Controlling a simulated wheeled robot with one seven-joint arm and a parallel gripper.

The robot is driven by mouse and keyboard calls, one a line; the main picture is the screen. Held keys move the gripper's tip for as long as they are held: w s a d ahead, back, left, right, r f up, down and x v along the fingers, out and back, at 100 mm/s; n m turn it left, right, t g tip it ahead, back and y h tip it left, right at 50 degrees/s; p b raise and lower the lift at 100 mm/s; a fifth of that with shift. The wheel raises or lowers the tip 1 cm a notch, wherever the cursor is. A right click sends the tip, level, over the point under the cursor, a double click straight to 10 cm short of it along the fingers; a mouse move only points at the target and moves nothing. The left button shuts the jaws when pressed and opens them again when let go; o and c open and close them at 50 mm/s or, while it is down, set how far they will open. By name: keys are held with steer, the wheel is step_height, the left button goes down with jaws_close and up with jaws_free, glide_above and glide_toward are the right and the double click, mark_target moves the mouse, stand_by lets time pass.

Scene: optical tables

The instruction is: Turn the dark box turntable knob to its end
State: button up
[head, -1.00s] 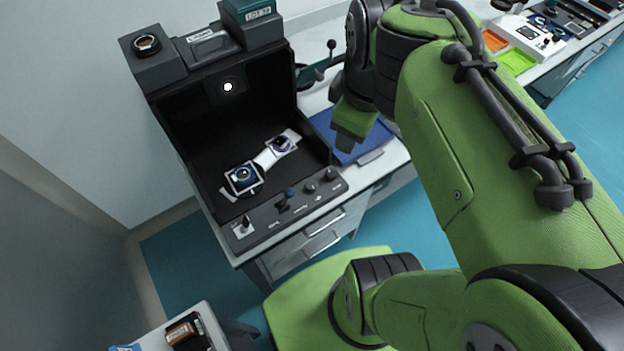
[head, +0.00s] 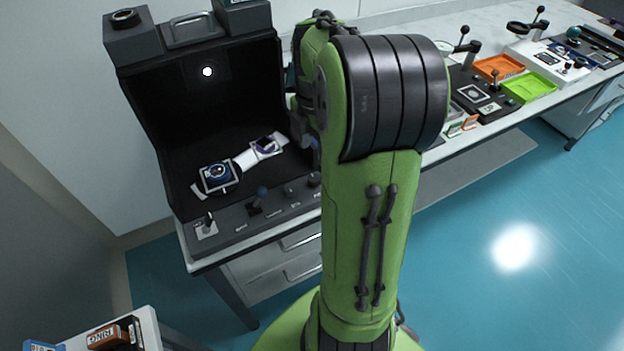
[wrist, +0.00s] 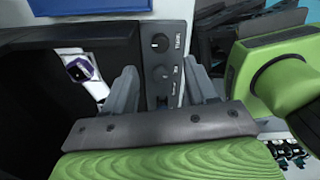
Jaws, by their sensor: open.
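The dark box (head: 150,100) stands open at the left of the head view, with a sloped control panel (head: 232,232) along its front. Two round dark knobs, one (head: 290,191) and another (head: 314,180), sit at the panel's right end. In the wrist view the panel shows an upper knob (wrist: 160,43) and a lower knob (wrist: 162,73); their labels are too small to read surely. My gripper (wrist: 159,88) is open, its grey fingers on either side of the panel strip near the lower knob. Contact cannot be told. In the head view my arm hides most of the gripper.
Inside the box is a turntable bearing a dark watch-like item (head: 217,176) and a purple-faced one (head: 265,146). A bench with orange (head: 499,66) and green (head: 528,87) trays lies right.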

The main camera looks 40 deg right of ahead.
mark_target(314, 177)
step_height(314, 177, down, 10)
steer(key=b, duration=0.3)
steer(key=shift+r, duration=0.25)
steer(key=shift+c, duration=0.5)
steer(key=shift+r, duration=0.1)
steer(key=c, duration=1)
